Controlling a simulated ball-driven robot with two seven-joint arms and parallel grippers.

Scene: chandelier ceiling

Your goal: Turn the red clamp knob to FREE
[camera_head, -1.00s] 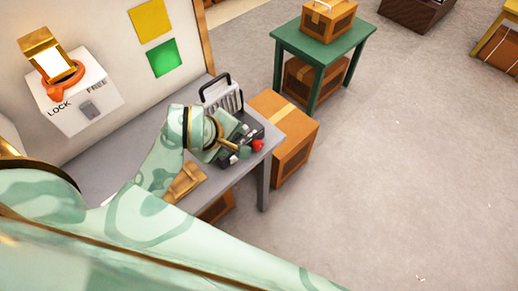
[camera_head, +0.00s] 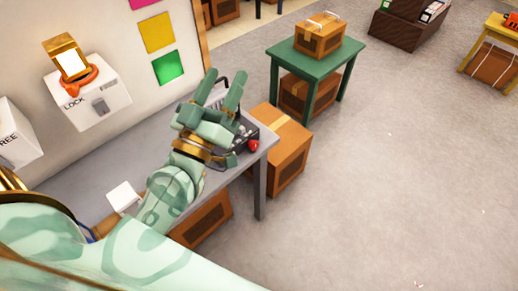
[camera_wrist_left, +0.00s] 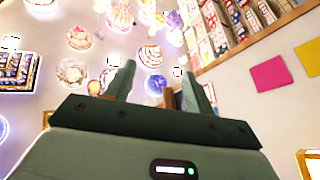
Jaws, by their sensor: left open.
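An orange-red knob (camera_head: 79,82) sits on top of a white box (camera_head: 95,105) against the wall, below a gold part with a bright face (camera_head: 70,62). The box reads LOCK; its FREE label is not readable now. A second white box (camera_head: 14,140) at the left edge reads FREE and is cut off. My left gripper (camera_head: 222,90) is open and empty, fingers pointing up, over the grey table and well right of the knob. In the left wrist view its fingers (camera_wrist_left: 158,78) stand apart, facing the ceiling. My right gripper is not in view.
The grey table (camera_head: 250,168) holds a black device with a red ball (camera_head: 254,146), partly behind my gripper, and a white block (camera_head: 123,196). Cardboard boxes (camera_head: 287,150) and a green table (camera_head: 313,66) stand right.

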